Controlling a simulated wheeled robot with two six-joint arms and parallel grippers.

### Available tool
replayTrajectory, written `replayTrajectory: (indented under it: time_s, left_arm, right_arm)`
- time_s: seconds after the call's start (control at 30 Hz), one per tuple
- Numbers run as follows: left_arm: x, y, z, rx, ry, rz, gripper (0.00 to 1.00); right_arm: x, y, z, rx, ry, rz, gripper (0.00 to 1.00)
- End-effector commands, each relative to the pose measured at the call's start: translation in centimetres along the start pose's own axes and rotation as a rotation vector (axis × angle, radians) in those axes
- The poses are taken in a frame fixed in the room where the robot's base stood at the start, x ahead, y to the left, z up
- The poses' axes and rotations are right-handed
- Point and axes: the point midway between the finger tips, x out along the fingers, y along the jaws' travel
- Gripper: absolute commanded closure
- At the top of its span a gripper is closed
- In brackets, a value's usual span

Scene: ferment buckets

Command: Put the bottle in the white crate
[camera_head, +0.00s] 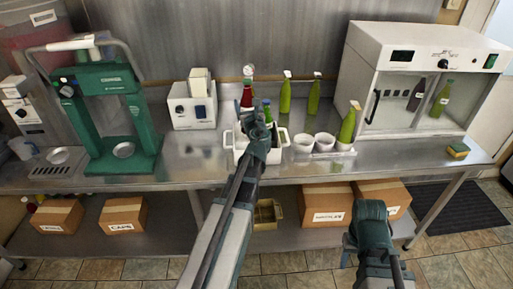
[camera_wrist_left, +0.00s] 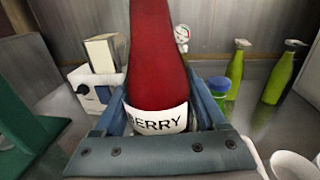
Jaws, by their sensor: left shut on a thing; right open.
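The red bottle (camera_head: 247,97) shows behind my left gripper (camera_head: 254,122) in the head view. In the left wrist view the red bottle (camera_wrist_left: 157,55) has a white "BERRY" label and stands between the fingers, with the gripper shut on it. The white crate (camera_head: 229,140) is on the steel counter, partly hidden by my left gripper and arm; the bottle is over or at the crate, and its base is hidden. My right gripper (camera_head: 370,214) is open and low in front of the counter, away from the bottle.
A green bottle with a blue cap (camera_head: 267,110) is by the crate. Green bottles (camera_head: 285,97) stand behind, and white cups (camera_head: 303,143) sit to the right. A green press (camera_head: 120,120) stands left; a white cabinet (camera_head: 420,55) stands right. A sponge (camera_head: 458,150) lies at the right end.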

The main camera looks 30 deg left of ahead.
Motion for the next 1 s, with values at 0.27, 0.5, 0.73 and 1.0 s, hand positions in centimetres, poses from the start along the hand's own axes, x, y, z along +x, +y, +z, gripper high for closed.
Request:
replayTrajectory:
  time_s: [0.27,0.5,0.73,1.0]
  left_arm:
    - [0.4,1.3,0.0,0.001,0.000,0.047,1.00]
    - [0.4,1.2,-2.3,0.001,0.000,0.045,1.00]
    - [0.4,1.2,-5.7,0.001,0.000,0.044,1.00]
    - [0.4,1.2,-6.1,0.001,0.000,0.044,1.00]
  right_arm:
    - [0.0,0.0,0.0,0.000,0.000,0.000,0.50]
    - [2.3,-0.2,-0.1,0.000,0.000,0.000,0.50]
    - [5.6,-0.5,-0.3,0.000,0.000,0.000,0.50]
    - [6.1,-0.6,-0.3,0.000,0.000,0.000,0.50]
